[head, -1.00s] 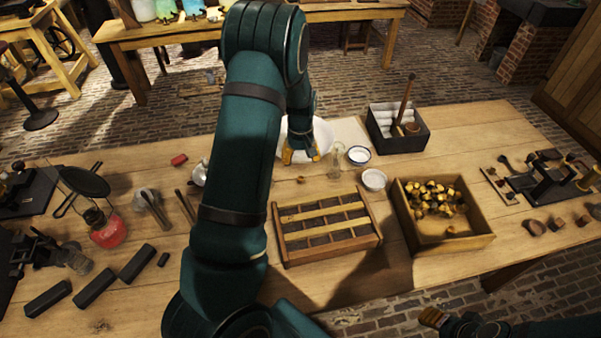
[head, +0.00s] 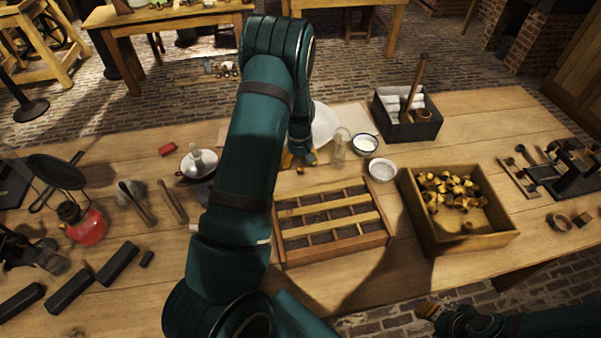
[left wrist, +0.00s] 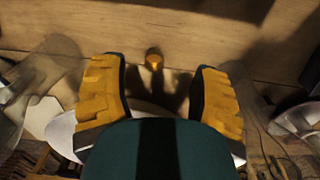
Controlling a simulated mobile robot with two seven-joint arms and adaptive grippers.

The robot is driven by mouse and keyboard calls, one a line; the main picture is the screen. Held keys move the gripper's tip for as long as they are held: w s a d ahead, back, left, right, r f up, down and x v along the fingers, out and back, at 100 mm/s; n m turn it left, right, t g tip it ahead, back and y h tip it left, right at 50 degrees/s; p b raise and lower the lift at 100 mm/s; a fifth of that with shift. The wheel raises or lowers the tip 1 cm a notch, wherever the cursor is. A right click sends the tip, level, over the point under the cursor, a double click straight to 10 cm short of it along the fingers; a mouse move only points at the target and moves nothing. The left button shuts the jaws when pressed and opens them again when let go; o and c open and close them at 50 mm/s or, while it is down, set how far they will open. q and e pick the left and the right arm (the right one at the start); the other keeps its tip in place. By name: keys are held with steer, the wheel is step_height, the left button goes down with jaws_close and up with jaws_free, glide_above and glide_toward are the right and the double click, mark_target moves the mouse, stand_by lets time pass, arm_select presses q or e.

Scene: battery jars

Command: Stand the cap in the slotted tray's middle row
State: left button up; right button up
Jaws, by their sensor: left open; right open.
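The cap (left wrist: 154,60) is a small brassy piece on the bare table in the left wrist view, between and just beyond my open fingertips and apart from them. In the head view the cap (head: 300,170) is a small speck behind the slotted tray. The slotted tray (head: 388,240) is a wooden frame with pale slats and several compartments in rows; I see nothing standing in them. My left gripper (head: 297,159), also in the left wrist view (left wrist: 158,70), is open and empty above the table, partly hidden by my arm. My right gripper (head: 428,311) is open and empty near the front edge.
A glass jar (head: 340,147) and two small bowls (head: 365,145) (head: 382,171) stand right of my left gripper. A white plate (head: 324,124) lies behind it. A wooden box of brassy pieces (head: 468,243) is right of the tray. A red-based lamp (head: 88,228) stands left.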

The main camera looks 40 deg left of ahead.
mark_target(301, 175)
arm_select(q)
steer(key=shift+w+f+b, duration=0.15)
steer(key=shift+f, duration=1.3)
steer(key=shift+w+f+b, duration=0.1)
steer(key=shift+f+b, duration=0.05)
steer(key=shift+f, duration=1.3)
steer(key=shift+c, duration=0.2)
steer(key=c, duration=1)
step_height(301, 175, up, 10)
steer(key=shift+p, duration=0.6)
steer(key=d+m, duration=0.1)
steer(key=d, duration=0.3)
steer(key=s+d+r+m, duration=0.1)
steer(key=d+m, duration=0.1)
steer(key=d, duration=0.3)
steer(key=d+m, duration=0.2)
steer(key=d, duration=0.3)
steer(key=shift+s+d+r+b, duration=0.25)
steer(key=shift+s+r+b, duration=0.05)
steer(key=shift+s+r, duration=0.05)
steer(key=s+d+m, duration=0.1)
steer(key=d, duration=0.2)
steer(key=s+d+r+m, duration=0.1)
steer(key=s+d+m, duration=0.1)
steer(key=d, duration=0.1)
steer(key=s+d+m, duration=0.2)
steer(key=d, duration=0.2)
steer(key=shift+s+r, duration=0.15)
steer(key=shift+r, duration=0.05)
